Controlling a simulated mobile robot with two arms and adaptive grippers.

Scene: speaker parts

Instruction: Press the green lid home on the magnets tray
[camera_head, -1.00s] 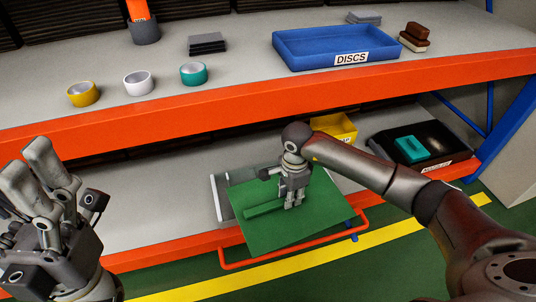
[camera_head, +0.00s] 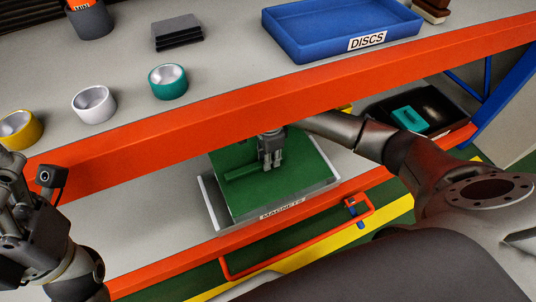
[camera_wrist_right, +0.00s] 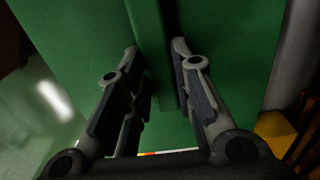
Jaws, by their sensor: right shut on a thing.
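The green lid (camera_head: 288,192) lies over the grey magnets tray (camera_head: 212,205) on the lower shelf, roughly lined up with it. The tray's left wall, right edge and front label show around the lid. I cannot tell whether the lid is fully seated. My right gripper (camera_head: 272,164) points down at the lid and is shut on its raised green handle bar (camera_head: 240,172). In the right wrist view the bar (camera_wrist_right: 157,50) runs between the fingers. My left gripper (camera_head: 10,165) is at the left edge, partly cut off, away from the tray.
The orange upper shelf edge (camera_head: 250,135) hangs close above my right wrist. A black bin (camera_head: 447,105) with a teal block (camera_head: 409,119) stands right of the tray. An orange rail (camera_head: 300,262) runs in front.

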